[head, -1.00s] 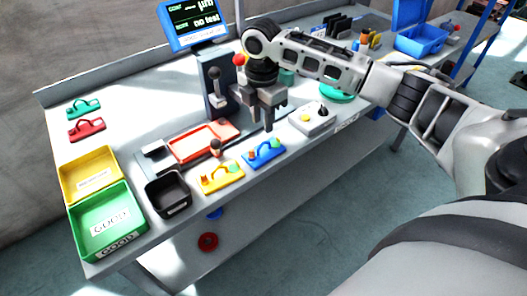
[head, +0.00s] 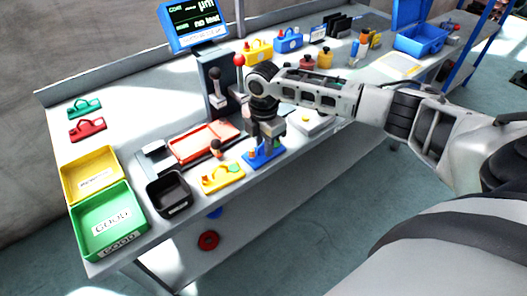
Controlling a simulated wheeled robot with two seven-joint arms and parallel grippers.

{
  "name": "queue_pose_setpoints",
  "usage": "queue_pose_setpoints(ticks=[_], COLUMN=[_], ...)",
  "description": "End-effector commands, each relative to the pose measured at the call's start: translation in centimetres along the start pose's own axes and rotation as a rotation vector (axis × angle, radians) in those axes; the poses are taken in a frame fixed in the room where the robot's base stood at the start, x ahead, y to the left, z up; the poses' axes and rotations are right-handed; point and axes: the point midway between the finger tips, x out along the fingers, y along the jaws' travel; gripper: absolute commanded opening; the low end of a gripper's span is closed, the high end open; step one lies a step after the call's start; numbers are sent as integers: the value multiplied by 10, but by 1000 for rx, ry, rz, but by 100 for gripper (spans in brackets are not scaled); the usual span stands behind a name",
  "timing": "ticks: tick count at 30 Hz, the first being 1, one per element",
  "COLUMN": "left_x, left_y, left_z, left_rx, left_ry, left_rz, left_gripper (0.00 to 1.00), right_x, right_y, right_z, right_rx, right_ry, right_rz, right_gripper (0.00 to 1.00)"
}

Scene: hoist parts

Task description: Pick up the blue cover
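The blue cover (head: 250,159) lies near the table's front edge, with a green spot at its right end. My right gripper (head: 264,150) points down right over it, its fingertips at the cover's handle. The gripper hides the cover's middle, and I cannot tell whether the fingers have closed on the handle. The cover appears to rest on the table. A similar blue part (head: 288,41) stands at the back. My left gripper is not in view.
A yellow cover (head: 222,178) lies just left of the blue one. A black bin (head: 170,194), a green bin (head: 106,218) and a yellow bin (head: 91,173) stand further left. A red-framed tray (head: 203,143) and a press with a red knob (head: 239,60) are behind.

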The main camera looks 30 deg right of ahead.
Motion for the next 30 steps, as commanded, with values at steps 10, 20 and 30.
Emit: queue_pose_setpoints(ticks=[10,20,30], left_x=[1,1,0], left_y=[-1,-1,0], left_z=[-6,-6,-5], left_rx=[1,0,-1], left_ry=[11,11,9], left_rz=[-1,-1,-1], left_gripper=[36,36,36], right_x=[-1,-1,-1], right_y=[0,0,0], right_z=[0,0,0], right_rx=[0,0,0], right_ry=[0,1,1], right_rz=[0,1,2], right_gripper=[0,0,0])
